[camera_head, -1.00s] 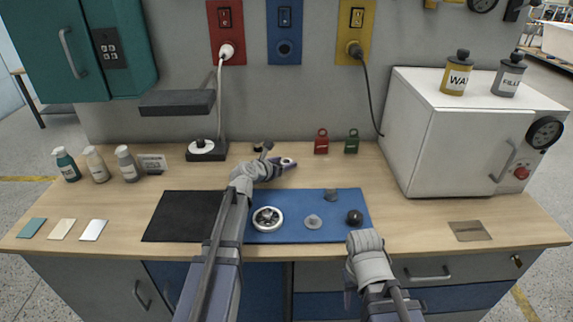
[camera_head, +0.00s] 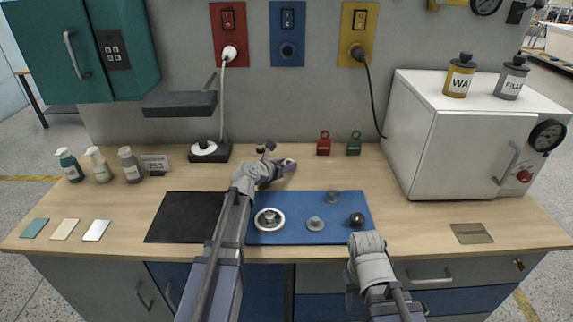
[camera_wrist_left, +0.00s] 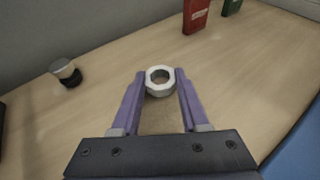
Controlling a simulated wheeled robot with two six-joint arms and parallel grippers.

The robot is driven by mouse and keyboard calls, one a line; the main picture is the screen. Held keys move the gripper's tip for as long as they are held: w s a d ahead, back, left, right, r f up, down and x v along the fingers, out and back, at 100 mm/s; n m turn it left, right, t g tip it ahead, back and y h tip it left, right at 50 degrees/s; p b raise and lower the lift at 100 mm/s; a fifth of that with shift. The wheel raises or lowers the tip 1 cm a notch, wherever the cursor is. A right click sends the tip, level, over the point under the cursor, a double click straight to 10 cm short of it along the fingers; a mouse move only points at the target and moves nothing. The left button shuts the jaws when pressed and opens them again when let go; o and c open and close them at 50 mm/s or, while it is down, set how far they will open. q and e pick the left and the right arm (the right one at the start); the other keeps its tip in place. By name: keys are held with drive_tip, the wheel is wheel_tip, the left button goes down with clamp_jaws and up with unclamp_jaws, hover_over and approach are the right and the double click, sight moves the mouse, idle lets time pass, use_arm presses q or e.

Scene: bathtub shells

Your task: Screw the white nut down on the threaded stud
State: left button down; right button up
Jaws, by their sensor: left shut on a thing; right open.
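The white nut (camera_wrist_left: 160,81) is a thick ring with a hole, held between the purple fingertips of my left gripper (camera_wrist_left: 161,90) in the left wrist view. In the head view my left gripper (camera_head: 283,166) holds it over the back middle of the bench, and the nut (camera_head: 290,163) shows small at the tips. A white-rimmed round fitting (camera_head: 269,219) with a raised metal centre lies on the blue mat (camera_head: 300,237); I cannot tell for sure whether that centre is the threaded stud. My right gripper (camera_head: 352,290) is low at the front edge, its fingers mostly hidden.
Grey knobs (camera_head: 315,223) and a dark ball (camera_head: 357,219) lie on the blue mat, beside a black mat (camera_head: 180,217). A small black-based cylinder (camera_wrist_left: 66,72) stands left of my left gripper. A white cabinet (camera_head: 440,150) is at right.

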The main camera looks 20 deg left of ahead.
use_arm(q)
wheel_tip(320, 180, up, 10)
drive_tip(key=p, duration=0.9)
use_arm(e)
wheel_tip(320, 180, up, 10)
use_arm(q)
drive_tip(key=shift+d+f, duration=0.1)
drive_tip(key=shift+f, duration=0.05)
use_arm(e)
drive_tip(key=shift+f, duration=0.15)
